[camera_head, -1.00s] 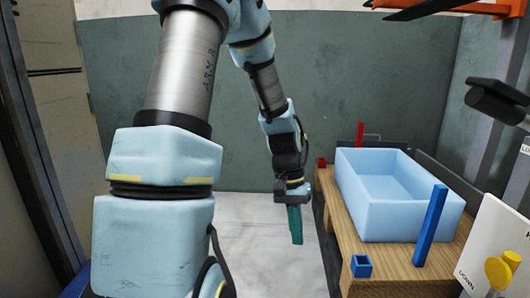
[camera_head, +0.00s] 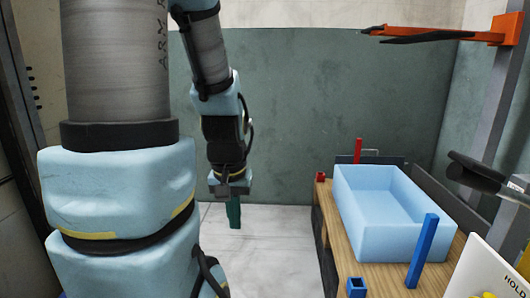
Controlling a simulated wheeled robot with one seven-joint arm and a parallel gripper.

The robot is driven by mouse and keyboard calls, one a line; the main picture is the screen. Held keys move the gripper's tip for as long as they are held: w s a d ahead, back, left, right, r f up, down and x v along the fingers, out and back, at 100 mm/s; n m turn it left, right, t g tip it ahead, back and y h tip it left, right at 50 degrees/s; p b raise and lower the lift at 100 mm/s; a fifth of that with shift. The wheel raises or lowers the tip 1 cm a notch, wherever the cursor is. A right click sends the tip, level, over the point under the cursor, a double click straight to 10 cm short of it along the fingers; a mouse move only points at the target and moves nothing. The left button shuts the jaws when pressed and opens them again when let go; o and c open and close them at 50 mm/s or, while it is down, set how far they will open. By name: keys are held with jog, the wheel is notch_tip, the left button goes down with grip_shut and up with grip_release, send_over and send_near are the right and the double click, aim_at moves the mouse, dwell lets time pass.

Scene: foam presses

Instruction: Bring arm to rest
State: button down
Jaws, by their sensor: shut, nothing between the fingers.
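My gripper (camera_head: 234,214) hangs at the end of my light blue and grey arm, left of the wooden table. Its teal fingers point down over the pale floor and look closed together, with nothing seen between them. The gripper is clear of the table and of the blue bin on it. My upper arm and shoulder fill much of the left side of the view.
A light blue open bin (camera_head: 385,242) stands on the wooden table (camera_head: 340,245). A blue post (camera_head: 423,252) and a red post (camera_head: 358,150) stand by it. A white panel (camera_head: 478,270) is at lower right. An orange bracket (camera_head: 505,30) juts in above. The floor (camera_head: 275,235) left of the table is clear.

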notch_tip(320, 180, up, 22)
jog(key=p, duration=1.9)
jog(key=shift+f, duration=0.2)
